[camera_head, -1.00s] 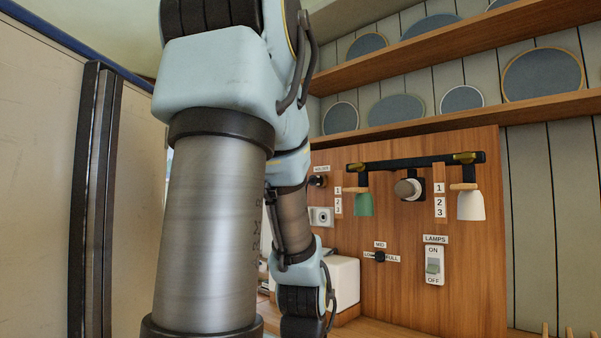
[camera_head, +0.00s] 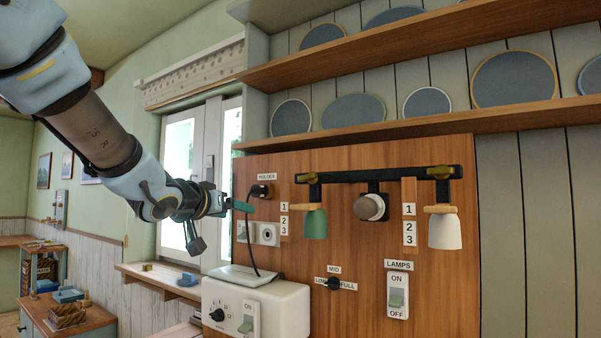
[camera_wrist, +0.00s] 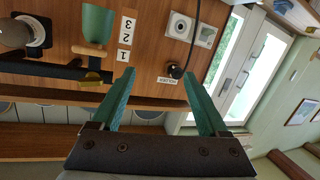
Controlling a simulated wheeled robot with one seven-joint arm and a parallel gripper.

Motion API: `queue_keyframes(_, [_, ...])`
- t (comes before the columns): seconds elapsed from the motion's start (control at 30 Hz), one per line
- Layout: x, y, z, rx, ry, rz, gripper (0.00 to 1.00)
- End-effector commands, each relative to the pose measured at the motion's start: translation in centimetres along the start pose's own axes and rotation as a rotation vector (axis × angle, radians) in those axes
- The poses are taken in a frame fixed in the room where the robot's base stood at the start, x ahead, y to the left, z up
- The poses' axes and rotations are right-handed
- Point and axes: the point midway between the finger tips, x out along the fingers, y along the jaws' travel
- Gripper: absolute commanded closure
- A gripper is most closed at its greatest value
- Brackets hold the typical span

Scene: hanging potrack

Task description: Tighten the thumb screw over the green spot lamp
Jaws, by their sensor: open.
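The green spot lamp (camera_head: 315,223) hangs at the left end of a black bar (camera_head: 360,175) on the wooden panel. A brass thumb screw (camera_head: 306,178) sits on the bar just above it. In the wrist view, which is upside down, the green lamp (camera_wrist: 97,24) and the brass screw (camera_wrist: 92,78) are left of my fingers. My gripper (camera_head: 240,205) is left of the lamp and screw and apart from both. Its green fingers (camera_wrist: 158,74) are spread with nothing between them.
A white lamp (camera_head: 445,230) hangs under a second brass screw at the bar's right end. A black plug with a cord (camera_head: 262,190) is on the panel near my gripper. A white box (camera_head: 257,305) stands below; a shelf (camera_head: 400,124) runs above.

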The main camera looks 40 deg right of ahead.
Motion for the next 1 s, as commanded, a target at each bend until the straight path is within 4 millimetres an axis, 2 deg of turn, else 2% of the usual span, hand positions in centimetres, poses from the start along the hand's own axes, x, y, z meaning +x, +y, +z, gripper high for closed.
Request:
queue_keyframes(0.03, [0.4,3.6,-2.1,0.008,0.038,0.086,0.22])
queue_keyframes(0.1, [0.5,7.0,-3.9,0.011,0.075,0.172,0.22])
queue_keyframes(0.23, [0.3,10.6,-5.6,0.012,0.108,0.265,0.22])
queue_keyframes(0.37, [1.0,11.7,-6.1,0.012,0.115,0.289,0.22])
queue_keyframes(0.8, [8.2,13.6,-7.0,0.012,0.113,0.284,0.22])
queue_keyframes(1.0, [10.1,14.1,-7.2,0.011,0.115,0.284,0.22])
